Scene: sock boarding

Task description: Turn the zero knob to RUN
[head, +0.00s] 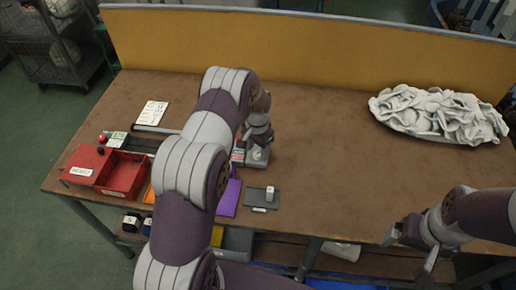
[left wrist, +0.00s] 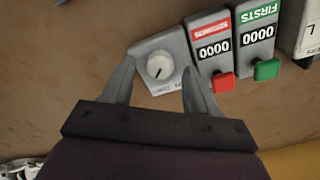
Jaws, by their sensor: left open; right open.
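The zero knob (left wrist: 158,65) is a white round dial with a dark pointer mark on a grey box (left wrist: 150,48). In the left wrist view the box lies just past my left gripper (left wrist: 157,72), whose open fingers stand on either side of the knob. I cannot tell whether they touch it, and the dial's lettering is too small to read. In the head view the grey box (head: 258,160) sits under my left gripper (head: 259,138), partly hidden by the arm. My right gripper (head: 408,252) is open and empty at the table's front right.
A red SECONDS counter (left wrist: 211,47) and a green FIRSTS counter (left wrist: 257,37), both reading 0000, stand beside the knob box. Red bins (head: 124,178) are at left, a white cloth heap (head: 440,115) at back right. The middle right of the table is clear.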

